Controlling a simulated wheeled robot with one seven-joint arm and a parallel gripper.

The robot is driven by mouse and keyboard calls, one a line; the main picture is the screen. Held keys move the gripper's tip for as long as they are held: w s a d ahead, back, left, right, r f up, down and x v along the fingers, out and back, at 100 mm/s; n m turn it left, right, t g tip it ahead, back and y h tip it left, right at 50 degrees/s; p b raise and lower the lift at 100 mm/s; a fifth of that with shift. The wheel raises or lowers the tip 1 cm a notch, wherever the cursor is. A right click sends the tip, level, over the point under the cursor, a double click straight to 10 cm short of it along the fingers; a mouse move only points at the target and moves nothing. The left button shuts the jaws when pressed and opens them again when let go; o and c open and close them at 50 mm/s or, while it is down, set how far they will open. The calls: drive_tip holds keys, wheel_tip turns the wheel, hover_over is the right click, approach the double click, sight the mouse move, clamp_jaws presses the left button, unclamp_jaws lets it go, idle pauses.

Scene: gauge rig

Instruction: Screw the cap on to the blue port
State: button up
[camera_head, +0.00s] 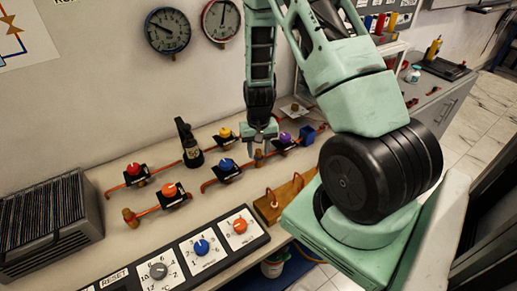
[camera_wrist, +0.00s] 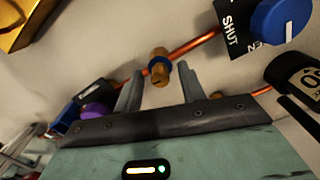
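My gripper (camera_wrist: 159,82) is open in the wrist view, with its two fingers apart and nothing seen held between them. A brass fitting with a blue ring (camera_wrist: 158,66) sits on a copper pipe just beyond the fingertips, roughly in line with the gap. I take it for the blue port; whether a cap is on its end I cannot tell. In the head view, my gripper (camera_head: 263,141) points down beside a small brass fitting (camera_head: 258,156), close to the pipe with the purple-knobbed valve (camera_head: 285,138). I cannot make out a separate loose cap.
A blue-knobbed valve (camera_head: 226,165) is left of my gripper. A wooden block with copper pieces (camera_head: 286,200) lies in front. A control panel (camera_head: 202,247) runs along the front edge. A slotted rack (camera_head: 45,222) stands at left.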

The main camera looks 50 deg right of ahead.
drive_tip(key=shift+o, duration=1.3)
wheel_tip(320, 180, up, 17)
drive_tip(key=b, duration=0.2)
drive_tip(key=shift+r, duration=0.2)
